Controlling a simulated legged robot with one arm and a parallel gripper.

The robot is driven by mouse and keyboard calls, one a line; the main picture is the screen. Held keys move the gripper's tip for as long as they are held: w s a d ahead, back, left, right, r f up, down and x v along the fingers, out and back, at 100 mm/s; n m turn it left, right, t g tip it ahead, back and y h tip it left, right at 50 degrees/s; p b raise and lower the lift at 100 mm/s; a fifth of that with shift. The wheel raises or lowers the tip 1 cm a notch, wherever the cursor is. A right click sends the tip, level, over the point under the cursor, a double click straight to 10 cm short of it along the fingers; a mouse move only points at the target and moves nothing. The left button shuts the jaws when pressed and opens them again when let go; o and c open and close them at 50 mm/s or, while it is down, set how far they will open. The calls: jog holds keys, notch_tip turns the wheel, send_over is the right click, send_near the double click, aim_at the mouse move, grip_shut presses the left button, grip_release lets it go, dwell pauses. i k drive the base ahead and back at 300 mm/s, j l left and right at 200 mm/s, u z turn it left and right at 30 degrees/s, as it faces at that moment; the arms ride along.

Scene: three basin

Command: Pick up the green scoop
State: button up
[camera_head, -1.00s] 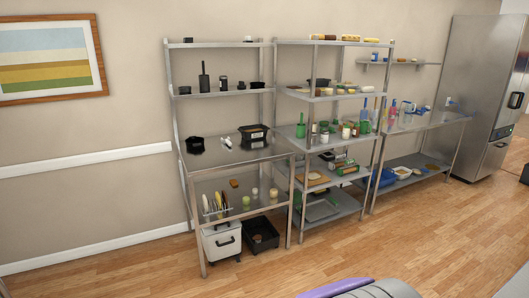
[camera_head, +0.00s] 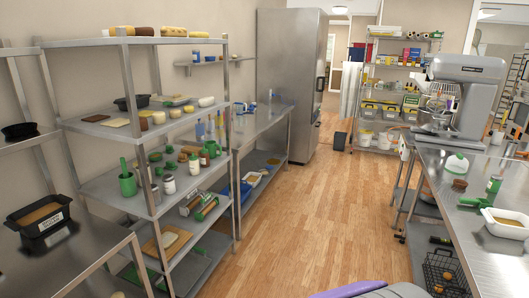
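No object is clear enough for me to name it surely as the green scoop. A green object (camera_head: 493,185) stands on the steel table at the right, with a green flat part at its foot; its exact shape is too small to tell. A green cup (camera_head: 128,185) with a green handle rising from it stands on the middle level of the left shelf rack. A small flat green item (camera_head: 178,102) lies on the level above. My gripper is not in view.
The steel table (camera_head: 492,240) at the right carries a large mixer (camera_head: 466,95) and a white tub (camera_head: 507,222). Steel racks (camera_head: 135,45) line the left wall, up to a tall fridge (camera_head: 290,85). The wooden floor (camera_head: 318,205) between them is clear.

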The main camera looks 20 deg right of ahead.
aim_at(476, 203)
jog(key=i+l+z, duration=0.2)
jog(key=i+z, duration=0.25)
jog(key=i, duration=0.15)
jog(key=i+z, duration=0.4)
jog(key=i, duration=0.25)
jog(key=i+j+z, duration=0.3)
jog(key=i+z, duration=0.15)
jog(key=i, duration=0.15)
jog(key=i+l+z, duration=0.1)
jog(key=i+z, duration=0.15)
jog(key=z, duration=0.25)
jog(key=i+z, duration=0.3)
jog(key=z, duration=0.2)
jog(key=i+j+z, duration=0.15)
jog(key=z, duration=0.35)
jog(key=i+j+z, duration=0.25)
jog(key=z, duration=0.25)
jog(key=i+j+z, duration=0.15)
jog(key=i+z, duration=0.25)
jog(key=i+j+z, duration=0.2)
jog(key=z, duration=0.15)
